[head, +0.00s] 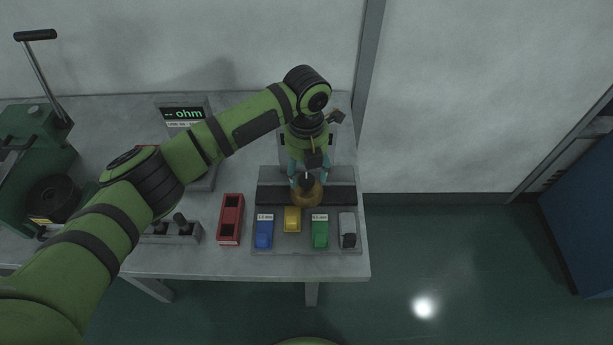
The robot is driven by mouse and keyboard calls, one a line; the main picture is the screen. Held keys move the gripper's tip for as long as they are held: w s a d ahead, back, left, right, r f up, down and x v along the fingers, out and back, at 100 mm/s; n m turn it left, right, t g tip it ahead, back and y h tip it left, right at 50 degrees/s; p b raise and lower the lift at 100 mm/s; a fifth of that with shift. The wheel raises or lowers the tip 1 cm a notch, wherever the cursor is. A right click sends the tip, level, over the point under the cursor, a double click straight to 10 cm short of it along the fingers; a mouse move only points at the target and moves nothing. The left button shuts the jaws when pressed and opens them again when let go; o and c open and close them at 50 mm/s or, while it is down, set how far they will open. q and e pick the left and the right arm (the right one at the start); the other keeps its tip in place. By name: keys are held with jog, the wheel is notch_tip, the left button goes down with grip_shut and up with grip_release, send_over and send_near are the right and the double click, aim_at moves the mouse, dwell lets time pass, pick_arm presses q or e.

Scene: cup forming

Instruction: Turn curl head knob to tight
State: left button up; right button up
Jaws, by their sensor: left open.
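My left gripper (306,183) points down over the bench, with its fingers close above a round brass-coloured piece (306,199). This piece looks like the knob, but I cannot read any tight mark on it. It sits at the front of a dark block (272,192), partly covered by the gripper. The gripper is open; whether its fingers touch the brass piece or stand around it is hard to tell. My right gripper is not in view.
Blue (264,234), yellow (292,220), green (320,233) and grey (347,231) blocks stand in front of the knob. A red tray (230,219) is to their left. A display unit (183,113) stands behind my left arm. A green lever press (32,135) is at far left.

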aim_at(307, 179)
pick_arm(q)
notch_tip(307, 179, up, 8)
jog(key=shift+r, duration=0.2)
dwell(0.5)
